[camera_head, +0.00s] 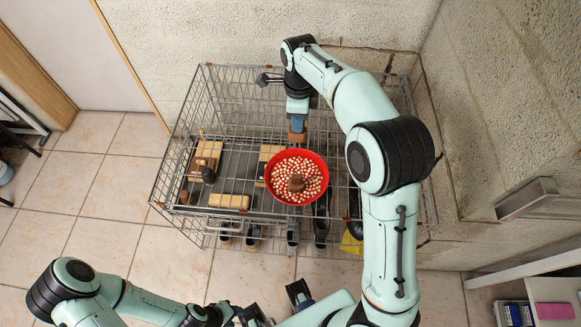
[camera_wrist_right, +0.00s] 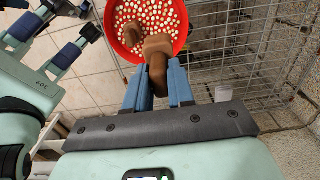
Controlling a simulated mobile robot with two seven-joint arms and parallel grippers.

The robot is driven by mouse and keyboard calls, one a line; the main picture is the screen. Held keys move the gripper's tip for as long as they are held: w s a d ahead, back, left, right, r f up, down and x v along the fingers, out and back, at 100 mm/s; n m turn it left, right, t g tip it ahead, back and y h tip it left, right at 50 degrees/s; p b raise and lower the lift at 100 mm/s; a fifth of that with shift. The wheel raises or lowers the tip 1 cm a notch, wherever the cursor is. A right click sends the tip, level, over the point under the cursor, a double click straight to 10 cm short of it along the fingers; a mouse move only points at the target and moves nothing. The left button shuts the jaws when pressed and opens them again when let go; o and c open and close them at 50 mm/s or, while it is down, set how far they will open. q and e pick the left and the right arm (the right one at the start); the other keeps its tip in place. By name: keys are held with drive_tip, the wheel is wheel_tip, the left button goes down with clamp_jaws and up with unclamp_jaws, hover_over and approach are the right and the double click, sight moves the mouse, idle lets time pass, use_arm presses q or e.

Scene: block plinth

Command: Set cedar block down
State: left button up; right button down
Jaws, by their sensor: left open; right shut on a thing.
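A brown block, which I take to be the cedar block (camera_head: 297,137), is in my right gripper (camera_head: 297,122), over the wire-sided rack just behind the red bowl (camera_head: 325,166). In the right wrist view the right gripper (camera_wrist_right: 158,88) has its blue fingers shut on the brown block (camera_wrist_right: 157,60), which overlaps the edge of the red bowl (camera_wrist_right: 183,38). I cannot tell whether the block touches anything below. My left gripper (camera_head: 245,315) is open, low at the bottom edge, away from the rack.
The bowl holds pale beads and a brown object (camera_head: 296,183). Light wooden blocks (camera_head: 229,201) lie to its left on the rack (camera_head: 240,135). Wire walls edge the rack. Dark objects stand along its near side, and a rough wall (camera_head: 500,100) is close on the right.

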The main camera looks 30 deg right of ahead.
sight(298, 134)
wheel_tip(298, 134, down, 18)
drive_tip(key=shift+f+b, duration=0.1)
drive_tip(key=shift+b, duration=0.95)
drive_tip(key=shift+s, duration=0.1)
drive_tip(key=c, duration=1)
unclamp_jaws()
drive_tip(key=shift+d+f, duration=0.1)
drive_tip(key=shift+o, duration=0.2)
wheel_tip(298, 134, up, 12)
drive_tip(key=shift+r+p, duration=0.2)
drive_tip(key=shift+p, duration=0.5)
drive_tip(key=shift+f, duration=0.1)
